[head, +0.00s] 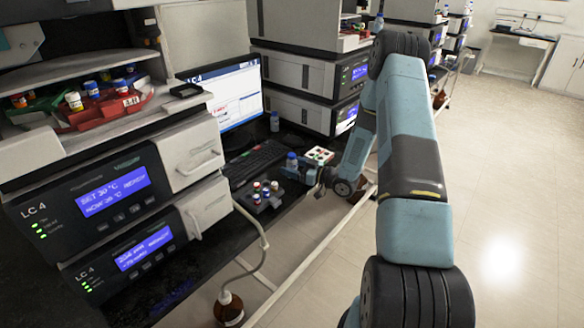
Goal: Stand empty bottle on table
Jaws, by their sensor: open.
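A small clear bottle with a blue cap (291,160) stands upright on the dark table (212,246), near its right edge by the keyboard. My gripper (292,172) is low over the table edge, right at this bottle. The jaws are open; at this size I cannot tell whether the bottle is between the fingers or just behind them. A second blue-capped bottle (275,122) stands further back beside the monitor. Whether either bottle is empty is too small to tell.
A black vial rack (262,198) sits left of my gripper, and a white vial tray (319,155) sits behind it. A keyboard (256,163), monitor (236,100) and stacked instruments (128,190) crowd the table. A brown bottle with tubing (229,308) stands low in front. The right floor is clear.

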